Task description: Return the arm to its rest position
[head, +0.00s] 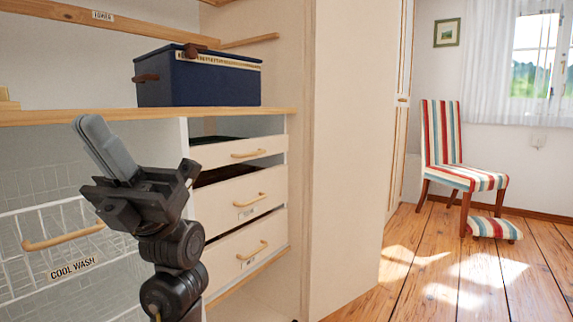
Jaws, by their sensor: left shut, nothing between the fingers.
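My left gripper (103,147) is raised in front of the open wardrobe, with its grey fingers pointing up and to the left. The fingers are shut together with nothing between them. The black arm comes up from the bottom of the view and stands in front of the wire basket and the left edge of the drawers. The gripper appears just below and in front of the wooden shelf (270,112). My right gripper is not in view.
A dark blue box (205,85) sits on the shelf. Three drawers (240,195) stand behind and right of my arm, slightly pulled out. A wire basket (60,225) labelled "COOL WASH" is at left. A striped chair (450,155) and footstool (494,228) stand at right. Wooden floor (430,285) is clear.

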